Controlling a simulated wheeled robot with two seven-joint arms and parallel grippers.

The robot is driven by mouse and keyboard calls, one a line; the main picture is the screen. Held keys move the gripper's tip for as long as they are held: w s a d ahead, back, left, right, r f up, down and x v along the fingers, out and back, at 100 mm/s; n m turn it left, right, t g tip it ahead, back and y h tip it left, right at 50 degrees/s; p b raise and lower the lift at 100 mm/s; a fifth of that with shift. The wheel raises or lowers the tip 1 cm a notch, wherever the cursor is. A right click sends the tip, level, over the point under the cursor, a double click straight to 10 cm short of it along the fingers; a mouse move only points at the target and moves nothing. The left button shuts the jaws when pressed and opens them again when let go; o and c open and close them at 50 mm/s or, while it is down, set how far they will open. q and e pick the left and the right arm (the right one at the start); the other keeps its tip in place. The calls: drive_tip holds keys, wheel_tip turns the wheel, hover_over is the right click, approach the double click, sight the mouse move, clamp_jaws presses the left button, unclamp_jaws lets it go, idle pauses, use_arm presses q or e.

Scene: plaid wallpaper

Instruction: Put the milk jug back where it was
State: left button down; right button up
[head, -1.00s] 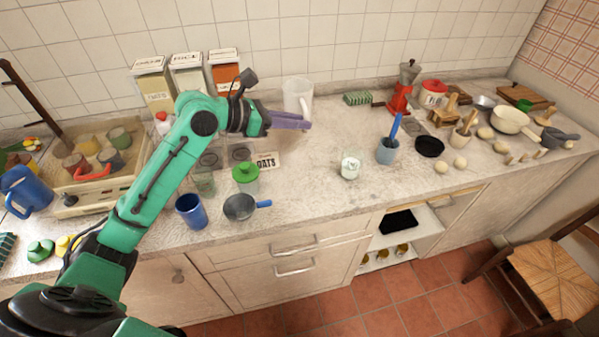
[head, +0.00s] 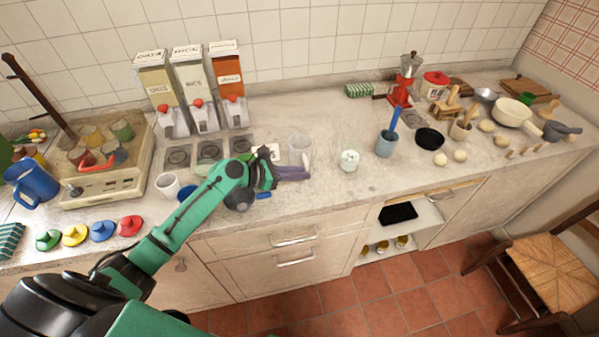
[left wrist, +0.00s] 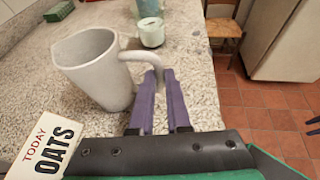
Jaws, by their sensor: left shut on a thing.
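The milk jug (head: 300,147) is a pale, whitish jug, upright on or just above the counter in the middle of the head view. It also shows in the left wrist view (left wrist: 92,72), with its handle (left wrist: 140,56) toward my fingers. My left gripper (head: 308,172) is beside the jug on its front side. In the left wrist view its purple fingers (left wrist: 161,76) are shut on the handle. I cannot tell whether the jug's base touches the counter.
A small white-filled glass (head: 349,160) stands right of the jug, near a blue cup (head: 386,145). An OATS card (left wrist: 48,146) is close to the jug. Dispensers (head: 193,95) stand at the back left. The counter behind the jug is clear.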

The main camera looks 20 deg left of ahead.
use_arm(q)
drive_tip(key=c, duration=1.2)
unclamp_jaws()
drive_tip(key=shift+f, duration=0.1)
drive_tip(key=shift+c, duration=0.2)
drive_tip(key=o, duration=0.4)
drive_tip(key=shift+c, duration=0.2)
use_arm(e)
drive_tip(key=shift+d, duration=0.2)
use_arm(q)
drive_tip(key=shift+r, duration=0.2)
use_arm(e)
drive_tip(key=shift+d, duration=0.1)
use_arm(q)
drive_tip(key=shift+s+a, duration=0.25)
drive_tip(key=shift+a, duration=0.05)
drive_tip(key=b+v, duration=0.1)
drive_tip(key=v, duration=1)
use_arm(e)
drive_tip(key=shift+f, duration=0.7)
